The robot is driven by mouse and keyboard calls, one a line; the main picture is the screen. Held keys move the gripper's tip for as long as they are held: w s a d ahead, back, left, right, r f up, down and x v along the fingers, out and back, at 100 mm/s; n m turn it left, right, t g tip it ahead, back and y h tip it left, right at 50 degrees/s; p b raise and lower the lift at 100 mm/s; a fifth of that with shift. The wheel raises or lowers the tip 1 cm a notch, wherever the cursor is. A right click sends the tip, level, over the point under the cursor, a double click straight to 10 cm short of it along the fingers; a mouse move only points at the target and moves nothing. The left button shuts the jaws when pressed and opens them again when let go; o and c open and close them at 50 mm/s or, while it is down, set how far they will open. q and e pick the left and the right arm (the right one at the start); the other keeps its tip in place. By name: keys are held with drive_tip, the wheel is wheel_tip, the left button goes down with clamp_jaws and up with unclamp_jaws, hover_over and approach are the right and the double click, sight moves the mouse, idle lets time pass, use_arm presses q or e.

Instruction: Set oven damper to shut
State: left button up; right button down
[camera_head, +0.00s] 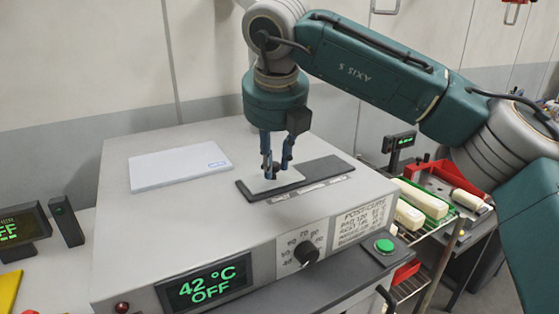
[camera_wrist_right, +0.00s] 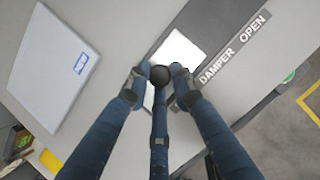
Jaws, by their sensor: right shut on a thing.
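The oven (camera_head: 215,245) is a grey box with a flat top. Its damper is a dark slide track (camera_head: 325,169) on the top, carrying a pale metal plate (camera_head: 285,181) near the track's left end. My right gripper (camera_head: 271,172) points down over this plate. In the right wrist view my right gripper (camera_wrist_right: 160,80) has its fingers closed around the black round damper knob (camera_wrist_right: 160,75), in front of the bright plate (camera_wrist_right: 181,52). A label strip (camera_wrist_right: 234,50) beside the track reads DAMPER and OPEN. Any label farther along is hidden by a finger. My left gripper is not in view.
A white pad (camera_head: 180,166) lies on the oven top, left of the track. A wire rack with pale blocks (camera_head: 409,215) stands at right.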

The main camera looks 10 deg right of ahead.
drive_tip(key=c, duration=1.5)
unclamp_jaws()
drive_tip(key=shift+w+a+r, duration=0.1)
drive_tip(key=shift+a+r, duration=0.1)
drive_tip(key=shift+r, duration=0.1)
drive_tip(key=shift+a+f, duration=0.1)
drive_tip(key=shift+a, duration=0.05)
drive_tip(key=shift+s+r, duration=0.2)
drive_tip(key=shift+r, duration=0.2)
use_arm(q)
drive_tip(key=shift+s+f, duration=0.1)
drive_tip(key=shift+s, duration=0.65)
use_arm(e)
drive_tip(key=v, duration=1.1)
drive_tip(key=shift+s, duration=0.1)
